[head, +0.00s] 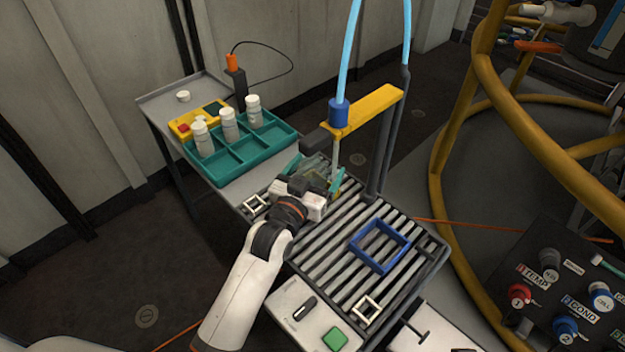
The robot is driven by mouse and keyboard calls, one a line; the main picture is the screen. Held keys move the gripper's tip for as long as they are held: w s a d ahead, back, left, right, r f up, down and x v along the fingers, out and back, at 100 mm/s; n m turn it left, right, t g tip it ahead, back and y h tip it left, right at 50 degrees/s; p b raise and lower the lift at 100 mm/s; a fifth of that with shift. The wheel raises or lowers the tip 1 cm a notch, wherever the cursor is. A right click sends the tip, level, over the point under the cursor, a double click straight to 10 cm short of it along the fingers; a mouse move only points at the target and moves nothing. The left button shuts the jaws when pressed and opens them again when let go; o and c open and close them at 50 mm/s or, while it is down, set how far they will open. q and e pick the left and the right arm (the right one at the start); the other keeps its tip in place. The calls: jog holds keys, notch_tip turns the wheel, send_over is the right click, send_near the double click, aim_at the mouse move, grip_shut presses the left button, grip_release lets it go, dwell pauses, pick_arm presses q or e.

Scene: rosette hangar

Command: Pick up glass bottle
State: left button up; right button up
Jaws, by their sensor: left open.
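A clear, greenish glass bottle (318,163) appears at the back of the slatted bench, near the thin nozzle under the yellow arm. It is small and partly hidden by my gripper, so its outline is hard to make out. My left gripper (315,172) reaches in from the front with its teal fingers spread, one on each side of the glass. I cannot tell whether a finger touches it. My right gripper is not in view.
A teal divided tray (259,154) with white bottles (229,124) stands on the side table at back left. A yellow dispenser arm (366,110) with a blue hose overhangs the bench. A blue square frame (380,246) lies on the slats (330,246). Yellow railings (482,75) stand right.

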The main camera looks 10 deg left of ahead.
pick_arm(q)
jog(key=c, duration=1.2)
jog(key=shift+r, duration=0.15)
